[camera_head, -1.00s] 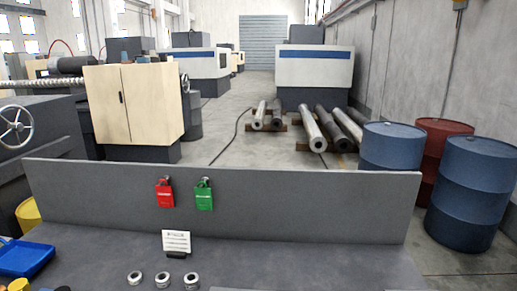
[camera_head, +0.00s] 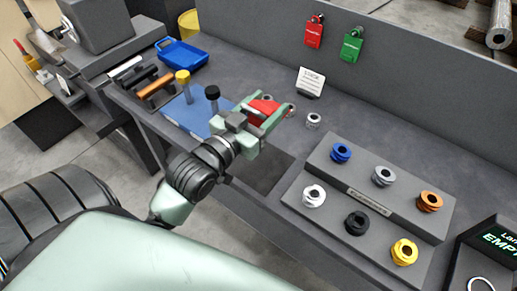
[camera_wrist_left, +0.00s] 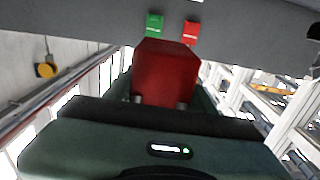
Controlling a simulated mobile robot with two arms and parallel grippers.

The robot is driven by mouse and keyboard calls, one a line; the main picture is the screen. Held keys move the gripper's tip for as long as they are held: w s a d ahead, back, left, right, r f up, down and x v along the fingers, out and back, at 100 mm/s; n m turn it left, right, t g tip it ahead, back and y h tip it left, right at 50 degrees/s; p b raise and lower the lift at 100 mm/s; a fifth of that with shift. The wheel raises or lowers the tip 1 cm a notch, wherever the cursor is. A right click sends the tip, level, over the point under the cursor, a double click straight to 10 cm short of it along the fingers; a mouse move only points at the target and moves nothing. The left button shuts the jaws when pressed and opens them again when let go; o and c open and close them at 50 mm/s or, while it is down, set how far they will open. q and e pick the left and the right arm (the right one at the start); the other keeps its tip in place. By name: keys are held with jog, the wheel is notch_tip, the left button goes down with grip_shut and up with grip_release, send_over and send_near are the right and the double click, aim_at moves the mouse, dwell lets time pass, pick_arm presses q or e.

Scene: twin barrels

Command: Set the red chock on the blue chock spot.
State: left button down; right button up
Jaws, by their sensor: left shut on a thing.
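The red chock (camera_head: 262,104) is between the fingers of my left gripper (camera_head: 272,110), which is shut on it above the grey bench. It fills the middle of the left wrist view (camera_wrist_left: 165,72), where its far side is hidden. A flat blue patch (camera_head: 180,114) lies on the bench to the left of the gripper, partly covered by my left arm. I cannot tell whether this patch is the blue chock spot. My right gripper is not in view.
A black-knobbed post (camera_head: 212,95) and a yellow-knobbed post (camera_head: 184,80) stand close to the gripper's left. A stepped rack (camera_head: 330,190) with several colored rings is at the right. A white card (camera_head: 311,80) stands behind.

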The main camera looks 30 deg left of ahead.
aim_at(265, 167)
pick_arm(q)
notch_tip(265, 167, down, 19)
jog(key=shift+f+b, duration=0.2)
jog(key=shift+b, duration=0.1)
dwell(0.3)
jog(key=c, duration=0.9)
grip_release()
jog(key=shift+f, duration=0.2)
jog(key=o, duration=0.4)
